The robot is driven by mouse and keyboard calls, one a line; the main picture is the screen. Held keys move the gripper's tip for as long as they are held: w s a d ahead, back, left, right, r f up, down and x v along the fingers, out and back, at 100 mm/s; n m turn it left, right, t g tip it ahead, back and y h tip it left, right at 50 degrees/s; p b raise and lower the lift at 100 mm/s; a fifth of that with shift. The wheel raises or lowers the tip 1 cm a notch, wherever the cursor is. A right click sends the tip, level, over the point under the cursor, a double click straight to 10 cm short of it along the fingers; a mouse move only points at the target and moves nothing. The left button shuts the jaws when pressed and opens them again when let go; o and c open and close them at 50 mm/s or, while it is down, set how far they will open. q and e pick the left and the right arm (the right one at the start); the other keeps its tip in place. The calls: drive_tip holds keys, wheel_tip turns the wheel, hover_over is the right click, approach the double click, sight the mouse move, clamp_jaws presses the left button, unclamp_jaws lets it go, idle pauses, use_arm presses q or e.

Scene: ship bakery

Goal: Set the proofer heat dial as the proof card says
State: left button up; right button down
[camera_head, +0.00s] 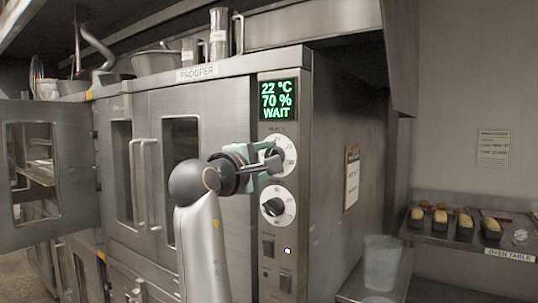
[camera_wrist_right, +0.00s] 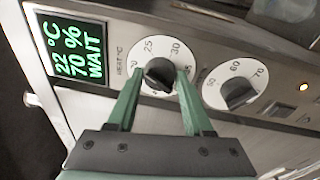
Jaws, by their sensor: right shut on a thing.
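In the head view the dial (camera_head: 285,142) is partly covered by my right gripper (camera_head: 275,160). In the right wrist view my right gripper (camera_wrist_right: 160,76) has its green fingers on both sides of the knob, shut on it. The knob's pointer is hard to make out. The display (camera_head: 277,100) reads 22 °C, 70 %, WAIT. A card (camera_head: 351,178) hangs on the proofer's right side, its text unreadable. My left gripper is out of view.
A second dial (camera_head: 277,206) sits below, with switches (camera_head: 268,245) and a lit lamp (camera_head: 288,251) under it. An open oven-like door (camera_head: 30,215) stands at left. A shelf of loaf tins (camera_head: 465,226) and a wall notice (camera_head: 493,148) are at right.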

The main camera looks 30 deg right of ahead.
drive_tip(key=shift+w+m+g+h, duration=0.1)
drive_tip(key=shift+m+g+h, duration=0.3)
drive_tip(key=shift+m, duration=2.55)
drive_tip(key=shift+w+m+g+h, duration=0.1)
drive_tip(key=shift+m+g+h, duration=0.25)
drive_tip(key=shift+m, duration=2.55)
drive_tip(key=shift+m+g+h, duration=0.25)
drive_tip(key=shift+m+g, duration=0.2)
drive_tip(key=shift+m, duration=2.5)
drive_tip(key=shift+a, duration=0.1)
drive_tip(key=shift+c, duration=1.6)
unclamp_jaws()
